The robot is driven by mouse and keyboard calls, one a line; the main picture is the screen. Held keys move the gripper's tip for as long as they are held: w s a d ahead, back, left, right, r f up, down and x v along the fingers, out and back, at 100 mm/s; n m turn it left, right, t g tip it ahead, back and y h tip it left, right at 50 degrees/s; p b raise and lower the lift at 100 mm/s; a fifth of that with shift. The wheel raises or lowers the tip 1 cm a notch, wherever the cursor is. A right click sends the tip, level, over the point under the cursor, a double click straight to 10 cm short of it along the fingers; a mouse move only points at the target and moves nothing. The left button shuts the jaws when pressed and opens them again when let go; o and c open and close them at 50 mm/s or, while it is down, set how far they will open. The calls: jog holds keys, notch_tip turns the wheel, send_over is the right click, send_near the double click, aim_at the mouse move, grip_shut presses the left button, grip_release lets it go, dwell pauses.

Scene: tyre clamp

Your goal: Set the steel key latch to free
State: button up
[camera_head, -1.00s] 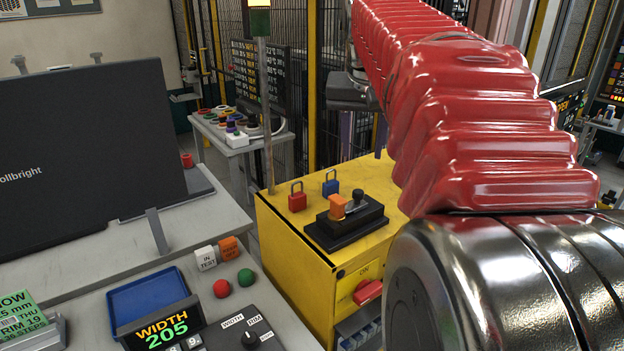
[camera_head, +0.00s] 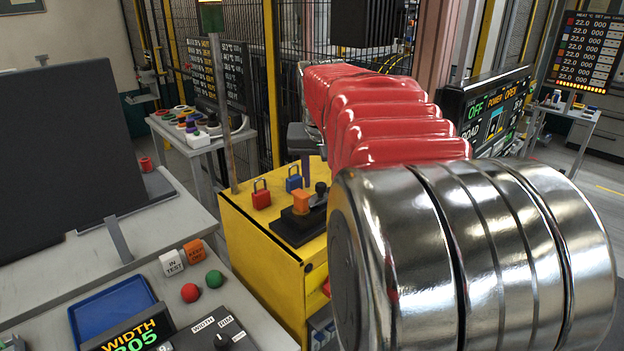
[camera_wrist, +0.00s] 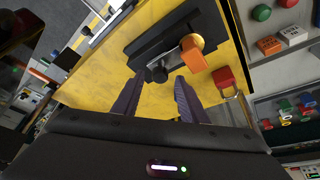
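A black latch housing (camera_head: 298,228) sits on top of the yellow cabinet (camera_head: 245,225). It carries an upright orange block (camera_head: 301,202) and a dark round-topped knob (camera_head: 320,188) beside it. I cannot tell for certain which part is the steel key latch, and I can read no free mark. In the wrist view the housing (camera_wrist: 172,38), orange block (camera_wrist: 193,54) and knob (camera_wrist: 158,72) lie ahead of my gripper (camera_wrist: 160,80). Its two dark fingers are apart, with nothing held. The knob shows between their tips; contact is not clear. In the head view my arm partly covers the gripper and housing.
A red padlock (camera_head: 261,197) and a blue padlock (camera_head: 293,181) stand close behind the housing; the red one (camera_wrist: 225,78) is near my right finger in the wrist view. A post (camera_head: 222,110) rises at the cabinet's rear corner. A console with buttons (camera_head: 190,292) stands left.

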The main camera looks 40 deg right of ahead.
jog(key=shift+w+d+f, duration=0.15)
jog(key=shift+f, duration=0.45)
jog(key=shift+c, duration=0.5)
grip_shut()
